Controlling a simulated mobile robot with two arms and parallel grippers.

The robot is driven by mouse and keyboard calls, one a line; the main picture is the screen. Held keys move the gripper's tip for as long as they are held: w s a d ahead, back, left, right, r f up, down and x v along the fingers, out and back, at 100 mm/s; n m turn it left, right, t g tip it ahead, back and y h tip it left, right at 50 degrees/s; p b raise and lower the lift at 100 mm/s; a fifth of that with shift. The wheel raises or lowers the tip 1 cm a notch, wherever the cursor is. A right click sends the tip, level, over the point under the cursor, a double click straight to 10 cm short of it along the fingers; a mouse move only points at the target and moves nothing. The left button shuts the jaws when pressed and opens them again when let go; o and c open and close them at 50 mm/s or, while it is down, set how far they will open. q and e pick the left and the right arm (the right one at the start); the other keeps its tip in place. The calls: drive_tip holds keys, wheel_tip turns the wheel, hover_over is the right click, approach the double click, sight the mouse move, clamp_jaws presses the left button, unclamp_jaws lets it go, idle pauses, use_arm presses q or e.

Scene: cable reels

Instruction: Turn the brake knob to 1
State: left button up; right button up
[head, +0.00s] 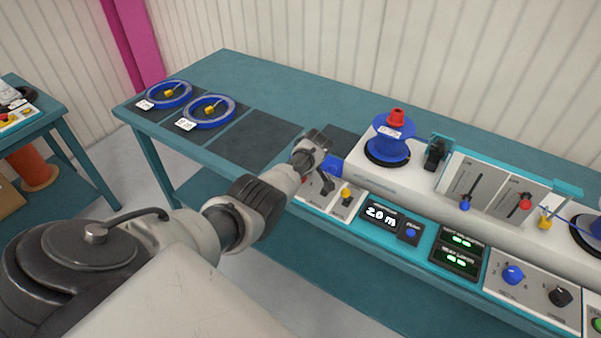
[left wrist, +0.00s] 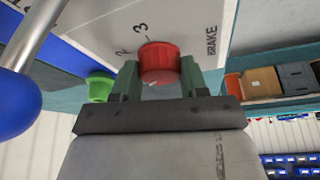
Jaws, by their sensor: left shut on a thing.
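The red brake knob (left wrist: 160,62) sits on a pale panel (left wrist: 190,28) marked BRAKE in the left wrist view. The numbers 2 and 3 show beside the knob; I see no 1. A small pale mark shows on the knob, but I cannot tell which number it points to. My left gripper (left wrist: 158,80) is shut on the knob, one finger on each side. In the head view my left gripper (head: 318,168) reaches the left end of the machine, and its arm and hand hide the knob. My right gripper is not in view.
A blue ball on a metal rod (left wrist: 15,102) and a green button (left wrist: 100,87) are close by the gripper. A yellow knob (head: 346,194) and a 2.0 m display (head: 381,214) lie to the right. A blue reel (head: 390,140) stands behind. Two blue coils (head: 209,111) lie at left.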

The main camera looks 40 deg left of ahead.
use_arm(q)
drive_tip(key=o, duration=0.9)
drive_tip(key=shift+r, duration=0.1)
drive_tip(key=shift+d+r, duration=0.1)
drive_tip(key=shift+r, duration=0.1)
drive_tip(key=p+v, duration=0.2)
drive_tip(key=v, duration=0.8)
